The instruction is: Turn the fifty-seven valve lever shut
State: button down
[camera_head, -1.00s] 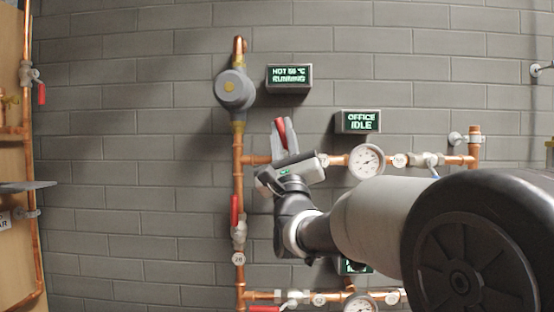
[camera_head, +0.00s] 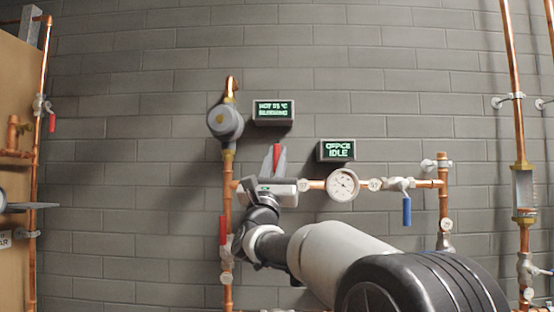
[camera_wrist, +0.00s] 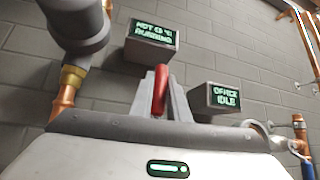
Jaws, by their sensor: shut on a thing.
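A red valve lever (camera_head: 277,155) stands roughly upright on the horizontal copper pipe, left of the round gauge. My gripper (camera_head: 276,160) is shut on this lever, its fingers on either side of it. In the wrist view the red lever (camera_wrist: 160,91) also shows between the grey fingers. My gripper's body hides the valve under the lever. I cannot read a number tag that tells whether this is valve fifty-seven.
A second red lever (camera_head: 223,231) is on the vertical pipe at left. A blue lever (camera_head: 407,211) hangs down right of the gauge (camera_head: 342,185). A grey pump (camera_head: 225,122) and two displays, HOT (camera_head: 273,110) and OFFICE IDLE (camera_head: 337,150), are above.

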jog(key=c, duration=1.7)
grip_release()
jog(key=shift+d, duration=0.1)
jog(key=b+v, duration=0.2)
jog(key=v, duration=1.5)
jog(key=shift+s+f, duration=0.15)
jog(key=shift+s, duration=0.05)
